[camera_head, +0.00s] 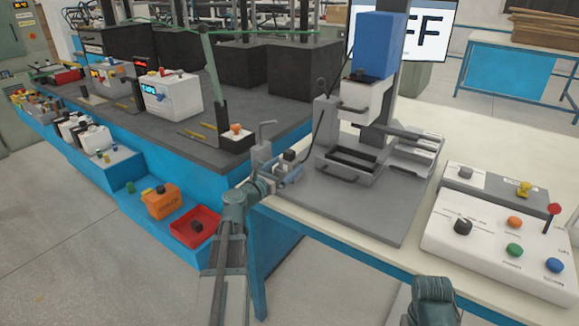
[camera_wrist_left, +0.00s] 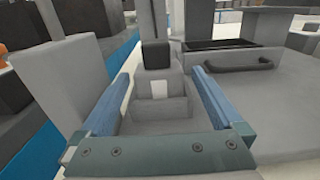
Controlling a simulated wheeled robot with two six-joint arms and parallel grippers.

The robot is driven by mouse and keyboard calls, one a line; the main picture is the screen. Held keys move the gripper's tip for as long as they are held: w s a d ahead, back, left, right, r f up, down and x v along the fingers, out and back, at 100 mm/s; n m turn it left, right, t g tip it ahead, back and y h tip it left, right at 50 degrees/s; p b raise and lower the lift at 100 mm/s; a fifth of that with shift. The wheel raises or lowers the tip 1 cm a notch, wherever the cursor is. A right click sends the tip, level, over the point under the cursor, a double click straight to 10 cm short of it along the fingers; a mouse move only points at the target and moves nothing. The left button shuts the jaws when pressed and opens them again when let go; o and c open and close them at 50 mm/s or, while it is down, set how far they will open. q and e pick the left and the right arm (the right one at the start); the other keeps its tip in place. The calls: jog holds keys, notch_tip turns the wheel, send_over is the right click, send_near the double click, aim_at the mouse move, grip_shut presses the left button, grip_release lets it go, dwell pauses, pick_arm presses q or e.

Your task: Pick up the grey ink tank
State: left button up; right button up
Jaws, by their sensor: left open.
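A small grey tank with a black cap and a pale label (camera_wrist_left: 158,90) stands upright in the left wrist view; I take it for the grey ink tank. In the head view its black cap (camera_head: 289,155) shows near the left edge of the grey machine base. My left gripper (camera_head: 281,174) is open there, with its blue fingers pointing at the tank. In the left wrist view the gripper (camera_wrist_left: 161,78) has one finger on each side of the tank, with gaps between. The tank's lower part is partly hidden.
A grey machine with a blue top (camera_head: 380,45) stands just beyond the tank. A white control panel (camera_head: 490,240) with coloured buttons is at the right. A taller grey container (camera_head: 261,155) stands close left of the tank. A red tray (camera_head: 193,228) lies on the blue step.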

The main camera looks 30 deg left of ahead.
aim_at(295, 157)
pick_arm(q)
jog(key=shift+w+d+r, duration=0.1)
jog(key=shift+w, duration=2.85)
jog(key=shift+s, duration=0.1)
jog(key=c, duration=1.5)
pick_arm(e)
jog(key=shift+r, duration=0.1)
pick_arm(q)
jog(key=shift+r+p, duration=0.25)
jog(key=shift+p, duration=0.05)
pick_arm(e)
jog(key=shift+r, duration=0.2)
